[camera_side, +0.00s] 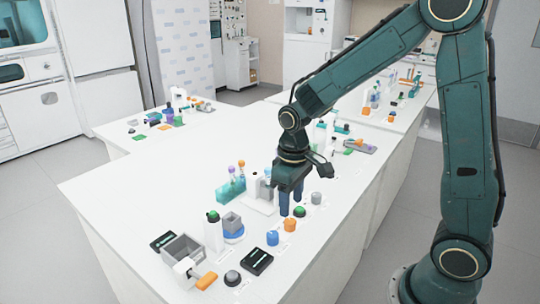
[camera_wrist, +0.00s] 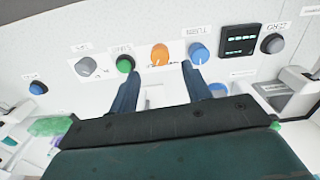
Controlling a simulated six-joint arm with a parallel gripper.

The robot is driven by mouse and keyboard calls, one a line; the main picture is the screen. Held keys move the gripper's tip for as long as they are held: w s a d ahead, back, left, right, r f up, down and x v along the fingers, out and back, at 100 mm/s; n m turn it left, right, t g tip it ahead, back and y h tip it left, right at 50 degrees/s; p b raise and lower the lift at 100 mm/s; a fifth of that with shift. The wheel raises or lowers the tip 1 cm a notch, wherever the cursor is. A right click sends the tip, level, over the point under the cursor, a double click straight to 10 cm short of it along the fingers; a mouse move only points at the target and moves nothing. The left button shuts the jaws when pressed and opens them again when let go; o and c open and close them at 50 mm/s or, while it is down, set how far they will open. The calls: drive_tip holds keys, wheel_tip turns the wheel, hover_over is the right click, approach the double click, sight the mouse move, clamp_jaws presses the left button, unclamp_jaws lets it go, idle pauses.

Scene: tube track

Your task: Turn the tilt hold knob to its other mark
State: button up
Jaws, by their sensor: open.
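A row of small knobs runs along the bench's front edge. In the wrist view these are a blue knob (camera_wrist: 37,88), a grey knob (camera_wrist: 86,67), a green knob (camera_wrist: 125,63), an orange knob (camera_wrist: 159,54) and another blue knob (camera_wrist: 198,52). The labels are too small and turned to read, so I cannot tell which is the tilt hold knob. My gripper (camera_wrist: 161,72) is open and empty, its fingers pointing down, with the orange knob just beyond the gap between the fingertips. The side view shows my gripper (camera_side: 291,207) above the bench near the green knob (camera_side: 298,212) and orange knob (camera_side: 290,225).
A black display box (camera_side: 256,262) and a dark round knob (camera_side: 232,278) stand nearer the bench corner. A grey open box (camera_side: 184,250), a white bottle (camera_side: 213,231) and a teal tube rack (camera_side: 230,190) stand behind the row.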

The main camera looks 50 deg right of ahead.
sight(291, 221)
wheel_tip(291, 221, up, 8)
idle(0.4)
idle(0.3)
drive_tip(key=s+r+t, duration=0.2)
drive_tip(key=s+r, duration=0.1)
drive_tip(key=s, duration=0.5)
drive_tip(key=s+a+r+t, duration=0.1)
drive_tip(key=s+r+t, duration=0.2)
drive_tip(key=s, duration=0.5)
drive_tip(key=shift+s+r+m+t, duration=0.2)
drive_tip(key=shift+r+m+t, duration=0.1)
drive_tip(key=shift+m, duration=0.1)
drive_tip(key=shift+w, duration=0.1)
idle(0.7)
